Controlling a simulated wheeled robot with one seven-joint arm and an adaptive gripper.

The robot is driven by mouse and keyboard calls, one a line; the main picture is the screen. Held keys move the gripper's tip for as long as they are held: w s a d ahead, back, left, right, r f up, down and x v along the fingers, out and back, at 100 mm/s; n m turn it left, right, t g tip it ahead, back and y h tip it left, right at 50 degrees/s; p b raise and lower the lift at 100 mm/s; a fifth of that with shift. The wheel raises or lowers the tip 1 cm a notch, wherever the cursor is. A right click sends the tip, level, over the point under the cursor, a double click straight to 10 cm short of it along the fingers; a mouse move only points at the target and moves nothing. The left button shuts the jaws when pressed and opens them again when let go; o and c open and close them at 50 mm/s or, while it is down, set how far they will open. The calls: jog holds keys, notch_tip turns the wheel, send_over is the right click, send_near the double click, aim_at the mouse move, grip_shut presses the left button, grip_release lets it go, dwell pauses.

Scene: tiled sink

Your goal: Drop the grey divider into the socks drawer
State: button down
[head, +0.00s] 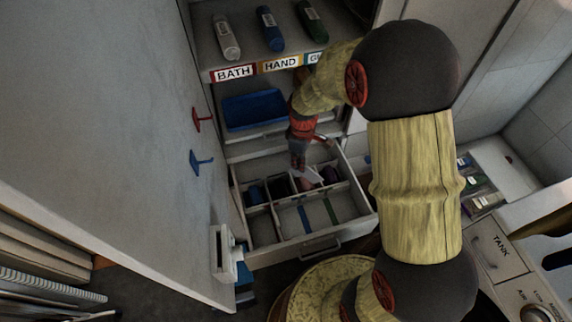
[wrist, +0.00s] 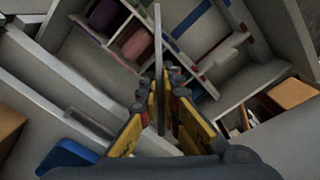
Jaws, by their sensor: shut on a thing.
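The grey divider (wrist: 158,45) is a thin flat panel, seen edge-on and upright in the wrist view. My gripper (wrist: 165,85) is shut on it, with yellow fingers on both sides. In the head view my gripper (head: 299,164) points down over the back part of the open drawer (head: 278,257), and a pale bit of the divider (head: 313,175) shows by its tips. The drawer has walled compartments. Rolled socks (head: 281,187) lie in back compartments; blue and green strips mark the floor in front. I cannot tell whether the divider touches the drawer.
A blue bin (head: 253,111) sits on the shelf behind the drawer. A large open door (head: 120,130) stands at left with red and blue hooks. A counter with a TANK panel (head: 497,244) is at right.

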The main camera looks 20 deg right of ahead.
jog(key=s+d+r+n+p, duration=0.15)
jog(key=s+r+n, duration=0.25)
jog(key=n, duration=0.4)
jog(key=w+f+b, duration=0.4)
jog(key=w+f, duration=0.9)
jog(key=w, duration=0.1)
jog(key=shift+d+b, duration=0.35)
jog(key=shift+d, duration=0.1)
jog(key=shift+f, duration=0.55)
jog(key=c, duration=2)
grip_release()
jog(key=shift+s, duration=0.1)
